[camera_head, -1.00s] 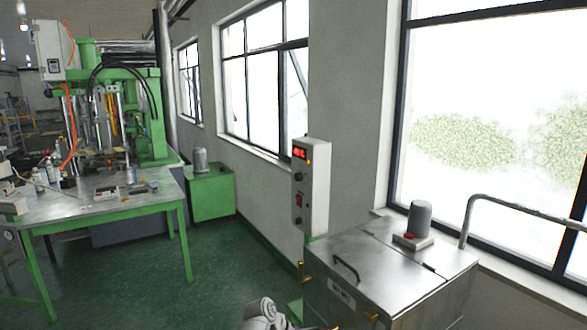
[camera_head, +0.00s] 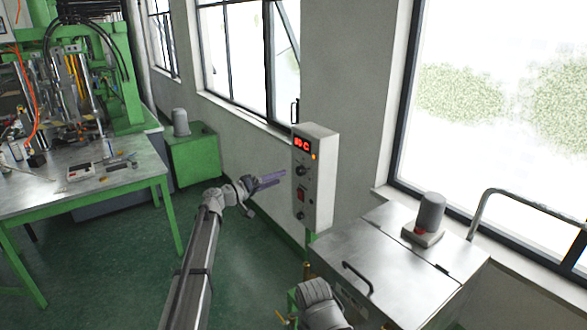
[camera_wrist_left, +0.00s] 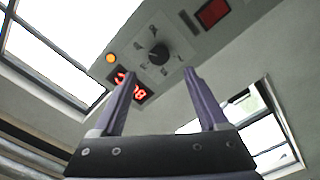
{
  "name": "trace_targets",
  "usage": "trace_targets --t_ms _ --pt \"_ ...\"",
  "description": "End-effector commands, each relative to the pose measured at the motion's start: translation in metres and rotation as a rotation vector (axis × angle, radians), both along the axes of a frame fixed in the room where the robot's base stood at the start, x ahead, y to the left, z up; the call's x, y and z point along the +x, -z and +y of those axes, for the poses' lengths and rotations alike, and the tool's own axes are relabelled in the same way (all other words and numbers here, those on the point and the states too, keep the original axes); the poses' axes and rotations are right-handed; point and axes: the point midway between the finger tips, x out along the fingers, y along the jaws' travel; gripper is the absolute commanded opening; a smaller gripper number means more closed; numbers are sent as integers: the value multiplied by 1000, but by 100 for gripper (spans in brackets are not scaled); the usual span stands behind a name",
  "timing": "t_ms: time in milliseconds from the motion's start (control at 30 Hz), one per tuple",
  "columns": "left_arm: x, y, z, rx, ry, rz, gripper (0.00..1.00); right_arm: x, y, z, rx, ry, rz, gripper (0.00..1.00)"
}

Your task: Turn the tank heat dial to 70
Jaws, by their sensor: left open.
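The grey control box (camera_head: 319,180) stands beside the wax tank (camera_head: 385,265). Its front has a red digital display (camera_head: 301,144), whose digits I cannot read surely, and a black heat dial (camera_head: 301,171) below it. My left gripper (camera_head: 285,175) is close in front of the dial, with its purple fingers pointing at the box. In the left wrist view the fingers (camera_wrist_left: 158,73) are open and empty. The dial (camera_wrist_left: 157,53) shows between and beyond their tips, apparently apart from them. The right gripper is not in view.
A red switch (camera_head: 301,195) and a lower knob (camera_head: 300,215) are on the box under the dial. An orange lamp (camera_wrist_left: 111,58) is beside the display. A green-legged workbench (camera_head: 90,185) stands at left. Green floor lies open between it and the tank.

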Motion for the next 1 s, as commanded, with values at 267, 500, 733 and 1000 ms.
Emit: trace_targets --t_ms 267,500,733,1000 --pt "8 1 -12 1 4 1 76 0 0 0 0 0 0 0" --pt "29 1 -41 2 5 1 76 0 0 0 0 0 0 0" --pt "45 1 -63 2 2 1 76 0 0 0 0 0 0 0" --pt "45 1 -64 2 2 2 76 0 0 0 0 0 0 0"
